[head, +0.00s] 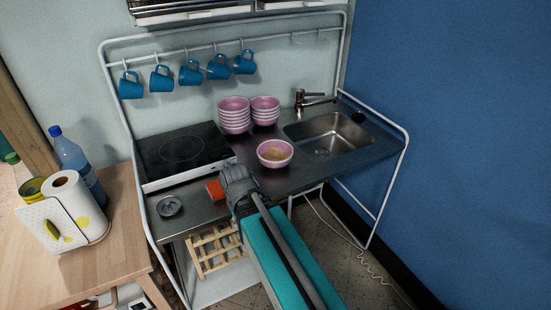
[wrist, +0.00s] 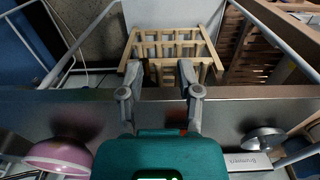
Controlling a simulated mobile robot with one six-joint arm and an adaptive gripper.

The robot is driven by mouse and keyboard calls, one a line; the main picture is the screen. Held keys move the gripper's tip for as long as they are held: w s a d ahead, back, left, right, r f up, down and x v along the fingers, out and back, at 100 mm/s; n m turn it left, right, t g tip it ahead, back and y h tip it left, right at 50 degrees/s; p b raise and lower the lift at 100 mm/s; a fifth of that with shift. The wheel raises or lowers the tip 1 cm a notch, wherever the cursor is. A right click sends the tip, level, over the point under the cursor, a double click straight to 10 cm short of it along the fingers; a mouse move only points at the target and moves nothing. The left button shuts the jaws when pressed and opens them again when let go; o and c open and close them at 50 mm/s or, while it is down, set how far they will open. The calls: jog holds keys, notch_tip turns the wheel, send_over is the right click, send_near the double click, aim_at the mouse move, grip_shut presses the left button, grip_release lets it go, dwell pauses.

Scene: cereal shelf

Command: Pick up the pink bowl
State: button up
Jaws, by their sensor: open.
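A single pink bowl (head: 275,153) stands upright on the metal counter in front of the sink, with something brownish inside. Two stacks of pink bowls, a left stack (head: 234,115) and a right stack (head: 265,111), stand behind it. My gripper (head: 236,176) is at the counter's front edge, to the left of and nearer than the single bowl, apart from it. In the wrist view my gripper (wrist: 159,72) is open with nothing between its fingers, and a pink bowl (wrist: 58,158) shows at the lower left, partly cut off.
An orange block (head: 215,190) lies beside my gripper. A sink (head: 329,137) is right of the bowls; a dark hob (head: 180,148) is left. Blue mugs (head: 190,72) hang on a rail behind. A wooden rack (head: 215,249) stands below the counter. A wooden table (head: 112,250) is at left.

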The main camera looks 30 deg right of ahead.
jog(key=w+d+n+h, duration=0.2)
jog(key=w+n, duration=0.2)
jog(key=w+d+r+n+t+h+b, duration=0.1)
jog(key=w+d+n+h, duration=0.1)
jog(key=w+n, duration=0.2)
jog(key=w+d+n+t+h+b, duration=0.1)
jog(key=w+d+n+h, duration=0.1)
jog(key=w+n, duration=0.2)
jog(key=shift+w+d+r+n+h, duration=0.2)
jog(key=shift+w+r+n+h, duration=0.1)
jog(key=shift+w+h, duration=0.15)
jog(key=w+d+r+n+t+h+b, duration=0.1)
jog(key=w+r+n+t+h, duration=0.2)
jog(key=w+n, duration=0.7)
jog(key=shift+w+r+n+t+h+b, duration=0.4)
jog(key=shift+r+n+h, duration=0.75)
jog(key=shift+r, duration=0.45)
jog(key=shift+d, duration=0.15)
jog(key=b+x, duration=0.3)
jog(key=x, duration=0.4)
jog(key=shift+w+d+f, duration=0.15)
jog(key=shift+d+f, duration=0.05)
jog(key=shift+f, duration=0.05)
jog(key=shift+w+d+f, duration=0.1)
jog(key=shift+w+d, duration=0.05)
jog(key=shift+d, duration=0.25)
jog(key=shift+d, duration=0.1)
